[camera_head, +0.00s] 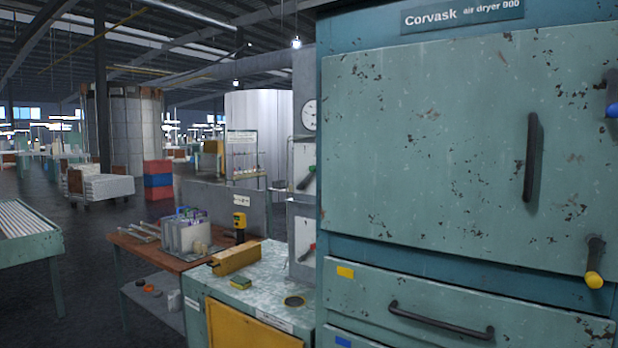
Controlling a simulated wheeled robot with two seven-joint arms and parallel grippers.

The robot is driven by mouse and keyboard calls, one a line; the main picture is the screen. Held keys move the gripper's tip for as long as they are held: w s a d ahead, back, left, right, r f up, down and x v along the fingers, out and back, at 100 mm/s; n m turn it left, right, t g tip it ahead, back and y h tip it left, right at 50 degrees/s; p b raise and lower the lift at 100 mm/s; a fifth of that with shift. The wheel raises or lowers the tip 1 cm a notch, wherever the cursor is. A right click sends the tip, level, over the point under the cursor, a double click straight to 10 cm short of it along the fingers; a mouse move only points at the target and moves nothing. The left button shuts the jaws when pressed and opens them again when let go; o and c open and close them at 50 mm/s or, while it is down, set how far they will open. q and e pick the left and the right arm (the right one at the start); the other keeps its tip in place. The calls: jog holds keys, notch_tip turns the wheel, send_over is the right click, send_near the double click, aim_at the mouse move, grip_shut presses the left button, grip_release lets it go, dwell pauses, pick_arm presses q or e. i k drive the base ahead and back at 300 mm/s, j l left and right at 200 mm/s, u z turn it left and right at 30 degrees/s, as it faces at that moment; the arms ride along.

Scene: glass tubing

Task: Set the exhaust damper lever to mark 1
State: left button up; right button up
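Several levers show, and I cannot tell which is the exhaust damper lever; no mark numbers are readable. A lever with a green end (312,170) is on a pale plate left of the dryer. On the right of the teal Corvask air dryer (420,160) are a dark lever with a blue end (612,110), cut by the picture edge, and a dark lever with a yellow end (594,275), hanging down. Neither of my grippers is in view.
The dryer fills the right side, with a black door handle (533,157) and drawer handle (440,321) sticking out. A speckled bench (262,297) and a brown table (150,247) stand to its left.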

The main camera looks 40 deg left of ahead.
aim_at(312, 169)
jog(key=i+j, duration=0.15)
jog(key=j, duration=0.25)
jog(key=i+j+z, duration=0.1)
jog(key=j, duration=0.35)
jog(key=i+j, duration=0.15)
jog(key=j, duration=0.25)
jog(key=i+j+z, duration=0.1)
jog(key=j, duration=0.3)
jog(key=i+j+z, duration=0.1)
jog(key=j, duration=0.35)
